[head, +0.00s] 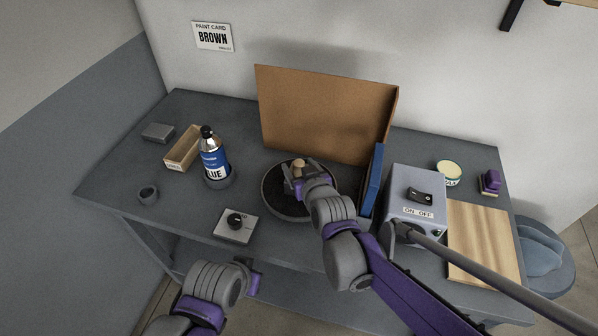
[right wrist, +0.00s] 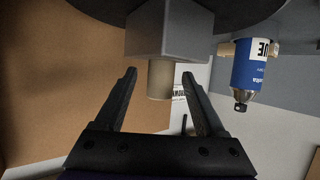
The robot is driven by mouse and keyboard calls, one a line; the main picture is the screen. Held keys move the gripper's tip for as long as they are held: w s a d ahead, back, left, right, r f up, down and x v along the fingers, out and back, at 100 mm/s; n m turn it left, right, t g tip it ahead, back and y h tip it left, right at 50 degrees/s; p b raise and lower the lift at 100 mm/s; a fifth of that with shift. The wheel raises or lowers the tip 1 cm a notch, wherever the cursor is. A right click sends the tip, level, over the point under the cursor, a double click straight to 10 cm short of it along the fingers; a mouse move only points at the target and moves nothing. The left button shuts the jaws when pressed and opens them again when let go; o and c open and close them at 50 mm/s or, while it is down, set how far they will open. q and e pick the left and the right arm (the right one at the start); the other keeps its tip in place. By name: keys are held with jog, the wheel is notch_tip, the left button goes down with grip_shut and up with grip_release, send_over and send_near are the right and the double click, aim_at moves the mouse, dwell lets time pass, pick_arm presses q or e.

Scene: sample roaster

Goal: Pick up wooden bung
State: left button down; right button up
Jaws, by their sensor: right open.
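The wooden bung (head: 298,164) is a small tan cylinder. In the right wrist view the bung (right wrist: 160,80) stands out from a grey block (right wrist: 170,35), which sits on the dark round turntable (head: 271,204). My right gripper (head: 299,180) is over the turntable in the head view. In the right wrist view my right gripper (right wrist: 160,76) is open, with one finger on each side of the bung and gaps visible. The left arm shows low in the head view, and its fingers cannot be made out.
A brown board (head: 325,115) stands behind the turntable, with a blue panel (head: 372,180) at its right. A blue-labelled bottle (head: 213,160) stands left. A dial box (head: 236,226) is in front. A grey switch box (head: 415,187) and wooden board (head: 482,240) are right.

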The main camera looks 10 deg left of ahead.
jog(key=shift+w+a+f, duration=0.1)
jog(key=shift+w, duration=0.05)
grip_shut()
dwell(0.4)
